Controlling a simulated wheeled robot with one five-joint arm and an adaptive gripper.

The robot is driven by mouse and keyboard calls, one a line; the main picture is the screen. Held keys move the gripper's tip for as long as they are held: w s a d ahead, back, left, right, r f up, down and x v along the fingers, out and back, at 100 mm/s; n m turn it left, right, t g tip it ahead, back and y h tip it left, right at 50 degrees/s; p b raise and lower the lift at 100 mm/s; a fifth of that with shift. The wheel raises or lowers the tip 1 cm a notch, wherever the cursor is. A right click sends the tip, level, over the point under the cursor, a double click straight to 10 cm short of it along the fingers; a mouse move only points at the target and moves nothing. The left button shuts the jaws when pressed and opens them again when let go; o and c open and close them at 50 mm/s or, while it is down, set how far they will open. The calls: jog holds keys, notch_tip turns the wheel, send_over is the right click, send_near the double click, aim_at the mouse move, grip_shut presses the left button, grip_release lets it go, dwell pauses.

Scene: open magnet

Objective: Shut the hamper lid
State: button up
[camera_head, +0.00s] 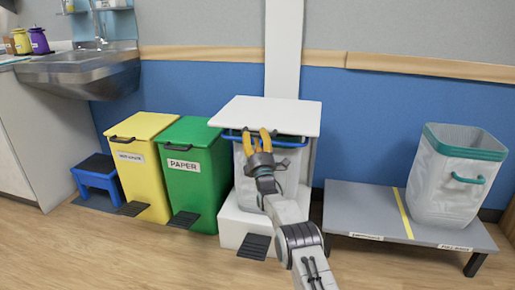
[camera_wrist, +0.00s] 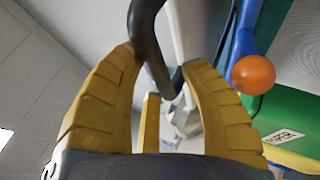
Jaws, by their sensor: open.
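The hamper (camera_head: 226,222) is a white stand in the middle of the head view, with a black pedal at its foot. Its flat white lid (camera_head: 262,112) lies over a pale bag with a blue rim (camera_head: 290,142); a gap shows under the lid's front edge. I cannot tell the lid's exact tilt. My gripper (camera_head: 257,133) is at the hamper's front, just below that edge, with its yellow fingers apart. In the wrist view a dark curved bar (camera_wrist: 144,35), probably a handle, passes between the open fingers (camera_wrist: 157,62). Whether they touch it is unclear.
A green PAPER bin (camera_head: 190,185) and a yellow bin (camera_head: 145,175) stand close on the left. A grey low platform (camera_head: 365,208) with a white bag (camera_head: 450,195) is on the right. An orange ball (camera_wrist: 253,74) sits beside a blue bar in the wrist view.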

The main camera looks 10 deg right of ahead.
jog(key=shift+d+f, duration=0.15)
jog(key=shift+f, duration=0.3)
jog(key=v, duration=1.1)
jog(key=shift+s+r, duration=0.25)
jog(key=shift+s, duration=0.2)
notch_tip(320, 180, up, 17)
jog(key=m+g+p, duration=0.5)
jog(key=p, duration=0.6)
jog(key=s+d+r+m+g+p, duration=0.2)
jog(key=s+r+m+g+p, duration=0.2)
jog(key=s+r+p, duration=0.55)
jog(key=s+r+m+g+p, duration=0.3)
jog(key=s+p, duration=0.4)
jog(key=s, duration=0.6)
jog(key=s+d+r+m+g+p, duration=0.1)
jog(key=s+r+m+g+p, duration=0.3)
jog(key=s, duration=1)
jog(key=s+r+m+g+h+p, duration=0.1)
jog(key=s+r+m+g+p, duration=0.3)
jog(key=s+r+p, duration=0.4)
jog(key=s+m+p, duration=0.1)
jog(key=s+p, duration=0.1)
jog(key=s, duration=0.4)
jog(key=shift+d+r+p, duration=0.2)
jog(key=shift+p, duration=0.2)
